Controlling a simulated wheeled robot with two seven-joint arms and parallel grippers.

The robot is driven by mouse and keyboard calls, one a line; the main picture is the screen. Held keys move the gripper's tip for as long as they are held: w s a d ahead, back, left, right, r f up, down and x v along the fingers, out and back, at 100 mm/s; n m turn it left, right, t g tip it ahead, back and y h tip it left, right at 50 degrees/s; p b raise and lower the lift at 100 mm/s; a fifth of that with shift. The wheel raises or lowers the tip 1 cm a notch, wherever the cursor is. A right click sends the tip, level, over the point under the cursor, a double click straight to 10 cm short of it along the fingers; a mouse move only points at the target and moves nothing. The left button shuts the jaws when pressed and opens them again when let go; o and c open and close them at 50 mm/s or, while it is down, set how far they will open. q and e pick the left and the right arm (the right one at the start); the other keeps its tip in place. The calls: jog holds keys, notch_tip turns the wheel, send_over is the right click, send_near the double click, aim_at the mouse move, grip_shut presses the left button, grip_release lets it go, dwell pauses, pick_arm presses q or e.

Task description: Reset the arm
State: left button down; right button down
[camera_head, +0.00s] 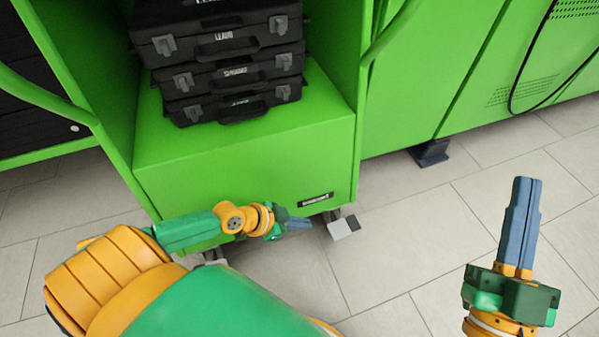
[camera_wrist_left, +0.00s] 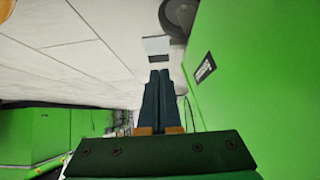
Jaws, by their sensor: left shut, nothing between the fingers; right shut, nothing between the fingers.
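My left gripper (camera_head: 300,224) is low in front of the green cart, near its lower right corner, with the arm reaching in from the left. It also shows in the left wrist view (camera_wrist_left: 160,76), where its two dark fingers lie together, shut and empty, beside the green cart side. My right gripper (camera_head: 527,182) is at the right of the head view, over the tiled floor. Its blue-grey fingers are together, shut and empty, and point up in the picture.
A green cart (camera_head: 255,165) holds several stacked black cases (camera_head: 225,75). A caster with a grey pedal (camera_head: 343,226) sits beneath its corner. A green cabinet (camera_head: 420,90) stands behind on a dark foot (camera_head: 429,153). Tiled floor (camera_head: 410,240) is clear between the grippers.

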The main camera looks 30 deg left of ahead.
jog(key=shift+w+f+g+h, duration=0.3)
jog(key=shift+w+f+g, duration=0.2)
jog(key=shift+f, duration=0.35)
